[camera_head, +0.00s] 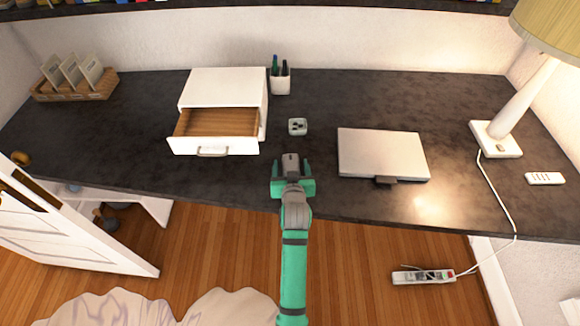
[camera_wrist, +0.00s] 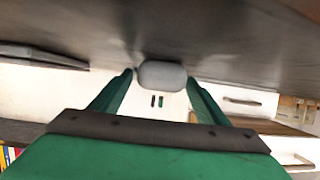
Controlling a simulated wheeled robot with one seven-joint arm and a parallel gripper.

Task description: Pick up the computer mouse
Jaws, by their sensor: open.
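A grey, rounded computer mouse (camera_head: 290,164) lies on the dark desk near its front edge. My gripper (camera_head: 291,168) is open at the desk front, with one finger on each side of the mouse. In the upside-down wrist view, the mouse (camera_wrist: 162,74) sits between and just beyond the fingertips of my gripper (camera_wrist: 159,78). I cannot tell whether either finger touches it. The mouse's far side is hidden in the wrist view.
A silver laptop (camera_head: 382,153) lies to the right. A white drawer unit (camera_head: 224,88) with an open drawer (camera_head: 213,146) stands to the left. A lamp (camera_head: 496,139) stands far right.

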